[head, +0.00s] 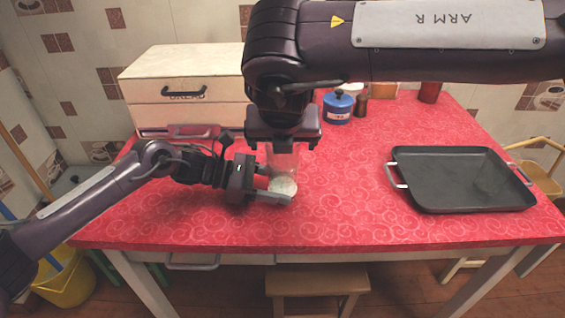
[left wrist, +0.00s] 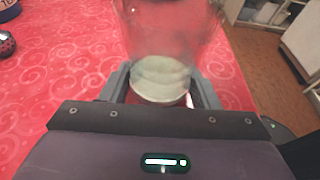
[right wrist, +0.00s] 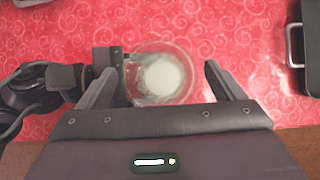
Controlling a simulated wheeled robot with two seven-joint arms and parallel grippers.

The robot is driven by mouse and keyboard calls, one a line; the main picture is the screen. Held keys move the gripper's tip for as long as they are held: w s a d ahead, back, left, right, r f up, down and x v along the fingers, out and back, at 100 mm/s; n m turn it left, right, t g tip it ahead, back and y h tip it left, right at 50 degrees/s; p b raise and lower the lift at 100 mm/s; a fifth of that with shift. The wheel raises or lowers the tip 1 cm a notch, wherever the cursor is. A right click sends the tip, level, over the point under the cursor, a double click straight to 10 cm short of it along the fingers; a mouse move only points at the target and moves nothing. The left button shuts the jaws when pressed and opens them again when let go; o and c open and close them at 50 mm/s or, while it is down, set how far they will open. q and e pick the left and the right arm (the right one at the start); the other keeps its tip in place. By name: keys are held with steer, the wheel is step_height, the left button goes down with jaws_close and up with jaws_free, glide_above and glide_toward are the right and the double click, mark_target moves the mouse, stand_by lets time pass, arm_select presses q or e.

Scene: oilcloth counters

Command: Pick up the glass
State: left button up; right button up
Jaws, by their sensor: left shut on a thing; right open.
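A clear glass (head: 281,180) with a pale, whitish bottom stands on the red patterned tablecloth. My left gripper (head: 276,191) is shut on the glass low down, from the left side; in the left wrist view the glass (left wrist: 162,75) is between its fingers. My right gripper (right wrist: 157,82) is open and points down above the glass. In the right wrist view the round glass (right wrist: 160,76) lies between and beyond its fingertips. In the head view the right gripper hides part of the glass's upper side.
A bread box (head: 185,88) stands at the back left. A blue canister (head: 338,106) and small jars are at the back. A dark tray (head: 462,178) with handles lies at the right. The cloth between the glass and the tray is clear.

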steer(key=shift+w+f, duration=0.4)
steer(key=shift+f, duration=0.2)
steer(key=c, duration=1.2)
steer(key=shift+r, duration=0.15)
step_height(320, 180, up, 10)
steer(key=shift+f, duration=0.1)
arm_select(q)
steer(key=o, duration=0.8)
steer(key=shift+o, duration=0.2)
